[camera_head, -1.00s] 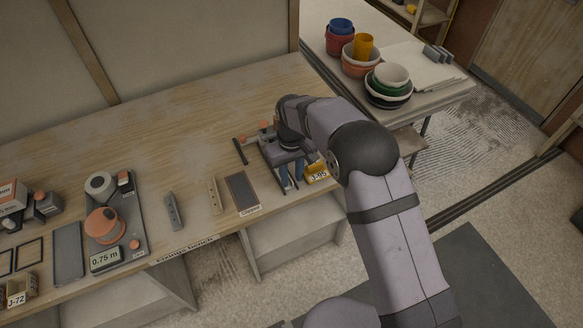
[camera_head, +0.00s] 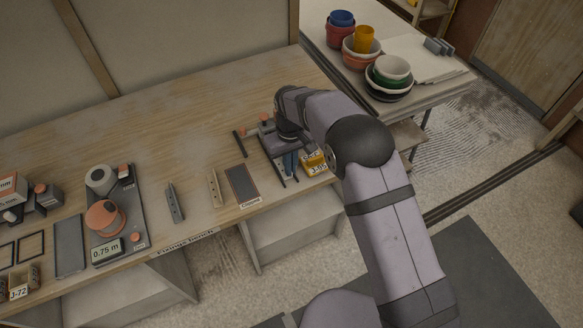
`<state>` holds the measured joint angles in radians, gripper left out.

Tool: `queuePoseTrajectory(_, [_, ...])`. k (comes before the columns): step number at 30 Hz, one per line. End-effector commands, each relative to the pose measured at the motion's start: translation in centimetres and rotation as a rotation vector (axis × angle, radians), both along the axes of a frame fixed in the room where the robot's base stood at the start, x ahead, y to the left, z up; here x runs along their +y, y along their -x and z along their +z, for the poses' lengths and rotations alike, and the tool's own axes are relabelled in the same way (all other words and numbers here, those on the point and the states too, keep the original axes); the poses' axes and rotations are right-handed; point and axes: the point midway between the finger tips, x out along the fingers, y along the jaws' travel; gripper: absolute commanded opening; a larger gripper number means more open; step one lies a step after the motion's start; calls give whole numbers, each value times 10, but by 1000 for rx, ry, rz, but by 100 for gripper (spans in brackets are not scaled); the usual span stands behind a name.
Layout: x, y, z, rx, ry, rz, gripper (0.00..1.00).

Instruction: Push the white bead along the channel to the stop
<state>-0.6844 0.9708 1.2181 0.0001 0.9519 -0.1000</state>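My gripper (camera_head: 290,169) is over the right part of the bench, above a dark fixture (camera_head: 269,143) with long dark rails. Its bluish fingers point down and look close together, but the view is too small to tell if they are shut. I cannot make out the white bead. The gripper and wrist cover much of the fixture, so I cannot tell which part is the channel or where its stop lies.
A yellow bin (camera_head: 315,163) stands close right of my gripper. A dark flat plate (camera_head: 242,183) and narrow strips lie to the left. A grey tray (camera_head: 127,213) stands farther left. Stacked pots (camera_head: 389,75) sit on the side table. The bench's back middle is clear.

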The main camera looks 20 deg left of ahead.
Motion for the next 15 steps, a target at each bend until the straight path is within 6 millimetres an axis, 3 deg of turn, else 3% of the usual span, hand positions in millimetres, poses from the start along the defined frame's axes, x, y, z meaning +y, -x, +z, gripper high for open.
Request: queuePoseTrajectory(15, [30,-30,-2,-1,-1,0,0])
